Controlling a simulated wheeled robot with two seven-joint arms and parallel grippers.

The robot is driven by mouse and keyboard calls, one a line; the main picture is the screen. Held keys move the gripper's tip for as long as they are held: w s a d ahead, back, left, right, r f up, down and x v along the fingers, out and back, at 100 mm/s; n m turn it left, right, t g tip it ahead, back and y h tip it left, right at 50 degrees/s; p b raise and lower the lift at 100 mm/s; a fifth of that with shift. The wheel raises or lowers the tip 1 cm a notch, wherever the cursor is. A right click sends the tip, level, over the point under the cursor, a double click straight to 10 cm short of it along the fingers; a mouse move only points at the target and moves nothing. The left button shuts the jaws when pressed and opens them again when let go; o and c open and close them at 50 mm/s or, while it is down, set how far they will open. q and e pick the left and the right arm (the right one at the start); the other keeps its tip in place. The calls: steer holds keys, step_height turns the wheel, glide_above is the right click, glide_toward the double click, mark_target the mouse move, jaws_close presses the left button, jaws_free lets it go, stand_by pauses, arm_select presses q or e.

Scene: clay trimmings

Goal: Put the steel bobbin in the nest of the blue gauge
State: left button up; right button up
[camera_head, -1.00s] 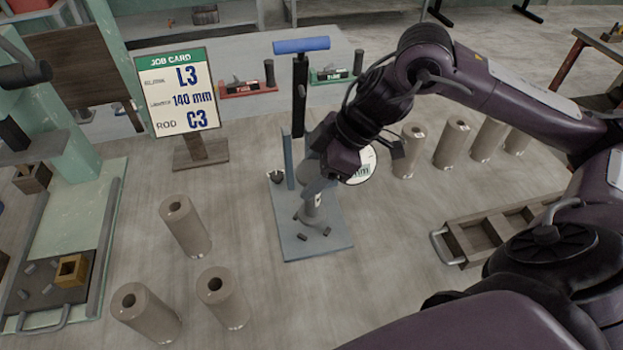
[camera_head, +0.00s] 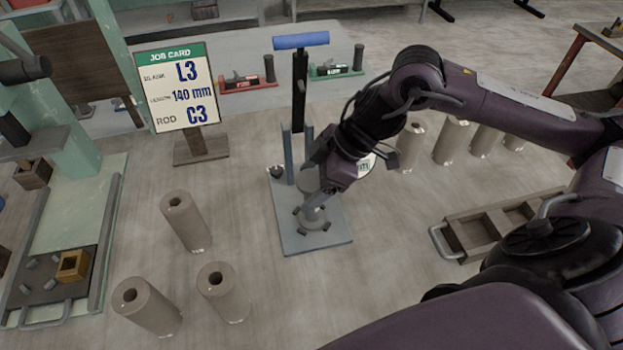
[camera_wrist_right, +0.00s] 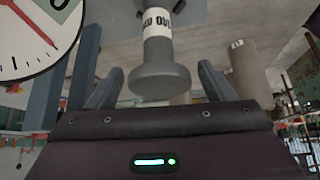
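The blue gauge (camera_head: 338,236) stands mid-bench, with a blue base plate, posts and a blue top handle. Its nest, ringed by small dark prongs, is on the plate. The grey steel bobbin (camera_wrist_right: 160,82) has a round flange and a white label in the right wrist view. In the head view the bobbin is largely covered by my wrist; its lower end appears to be among the prongs. My right gripper (camera_wrist_right: 160,86) is open, a finger on each side of the bobbin with visible gaps. My left gripper is out of view.
Brown cylinders (camera_head: 186,222) stand front left, and several more at back right. A job card (camera_head: 178,90) stands at left. Red (camera_head: 248,84) and green (camera_head: 337,71) gauges are behind. A wooden tray (camera_head: 470,240) is at right. The gauge's dial (camera_wrist_right: 35,35) is beside my gripper.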

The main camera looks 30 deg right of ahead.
steer(key=shift+r, duration=0.15)
steer(key=b+v, duration=0.1)
steer(key=v, duration=1.1)
stand_by(0.3)
